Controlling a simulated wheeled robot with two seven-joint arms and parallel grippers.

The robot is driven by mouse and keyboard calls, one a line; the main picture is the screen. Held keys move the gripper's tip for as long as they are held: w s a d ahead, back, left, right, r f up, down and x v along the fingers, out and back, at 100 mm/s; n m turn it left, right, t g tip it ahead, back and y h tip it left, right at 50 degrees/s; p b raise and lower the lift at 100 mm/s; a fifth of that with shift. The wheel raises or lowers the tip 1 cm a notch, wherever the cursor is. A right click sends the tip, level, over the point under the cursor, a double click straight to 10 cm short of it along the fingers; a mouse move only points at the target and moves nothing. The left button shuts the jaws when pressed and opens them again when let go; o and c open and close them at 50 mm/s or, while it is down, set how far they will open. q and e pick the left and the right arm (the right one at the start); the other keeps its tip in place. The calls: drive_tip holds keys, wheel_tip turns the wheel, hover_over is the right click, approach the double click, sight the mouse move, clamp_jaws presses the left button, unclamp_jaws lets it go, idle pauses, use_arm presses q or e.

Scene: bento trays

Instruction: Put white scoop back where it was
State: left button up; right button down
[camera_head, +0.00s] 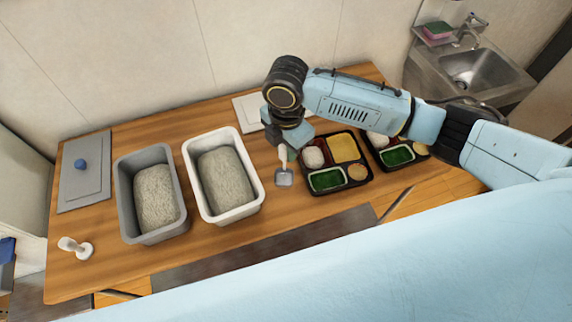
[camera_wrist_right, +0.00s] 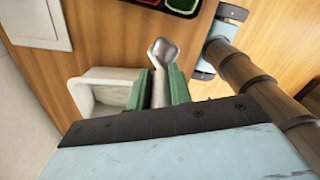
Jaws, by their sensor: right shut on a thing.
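The white scoop (camera_head: 284,168) has a pale handle and a grey, squarish head. It is between the white bin and the left bento tray, with its head pointing toward the front of the table. My right gripper (camera_wrist_right: 159,88) is shut on its handle; the scoop's head (camera_wrist_right: 163,50) sticks out past the fingers in the right wrist view. I cannot tell whether the scoop touches the table. In the head view, my right gripper (camera_head: 283,143) is partly hidden by its own wrist. My left gripper is not in view.
A white bin (camera_head: 190,160) and a grey bin (camera_head: 123,190) hold rice-like grain. Two black bento trays (camera_head: 342,187) with food stand right. A white stand-like item (camera_head: 84,249) is front left. A grey lid (camera_head: 84,190) with a blue knob lies far left.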

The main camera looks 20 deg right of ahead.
hover_over(287, 172)
drive_tip(key=shift+f, duration=2.65)
drive_tip(key=shift+a+f, duration=0.1)
drive_tip(key=shift+f, duration=0.1)
drive_tip(key=c, duration=1.3)
unclamp_jaws()
drive_tip(key=shift+o, duration=0.2)
drive_tip(key=shift+r, duration=0.15)
wheel_tip(287, 172, up, 12)
drive_tip(key=shift+r, duration=0.1)
